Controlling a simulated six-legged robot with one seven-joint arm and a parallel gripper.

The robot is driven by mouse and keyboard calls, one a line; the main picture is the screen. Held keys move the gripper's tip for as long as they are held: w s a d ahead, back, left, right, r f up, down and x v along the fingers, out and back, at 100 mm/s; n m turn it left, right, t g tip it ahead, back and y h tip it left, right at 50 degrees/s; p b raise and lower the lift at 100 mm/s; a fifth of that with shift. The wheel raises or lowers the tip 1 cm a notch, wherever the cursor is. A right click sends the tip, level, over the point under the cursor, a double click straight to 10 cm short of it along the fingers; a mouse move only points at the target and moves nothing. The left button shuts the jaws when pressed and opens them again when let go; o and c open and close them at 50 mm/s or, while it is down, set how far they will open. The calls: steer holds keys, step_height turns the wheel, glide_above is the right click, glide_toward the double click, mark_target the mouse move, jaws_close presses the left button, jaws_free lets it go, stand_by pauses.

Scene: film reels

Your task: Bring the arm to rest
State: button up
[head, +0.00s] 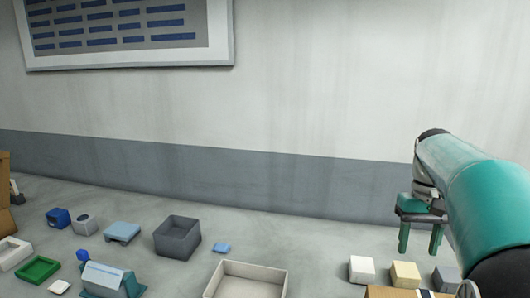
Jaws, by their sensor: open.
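My gripper (421,240) is at the right of the head view, at the end of my teal arm (490,195). Its two teal fingers point down and stand apart, with nothing between them. The gripper hangs above the floor, in front of the lower grey band of the wall. It appears above and behind a row of small blocks in the picture. The arm comes in from the lower right edge.
On the floor are a dark grey open box (177,238), a cream tray (247,281), a green tray (38,269), and a blue house-shaped item (108,280). A white block (362,268) and a yellow block (405,273) sit below the gripper. Floor between is clear.

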steer(key=s+a+f+n+t, duration=0.1)
steer(key=s+a+f+t, duration=0.2)
steer(key=s+a, duration=0.4)
steer(key=s+a+f+n+t, duration=0.1)
steer(key=s+a+f+t, duration=0.2)
steer(key=s+a, duration=0.5)
steer(key=a+t, duration=0.1)
steer(key=a, duration=0.4)
steer(key=shift+s+f, duration=0.15)
steer(key=shift+f, duration=0.05)
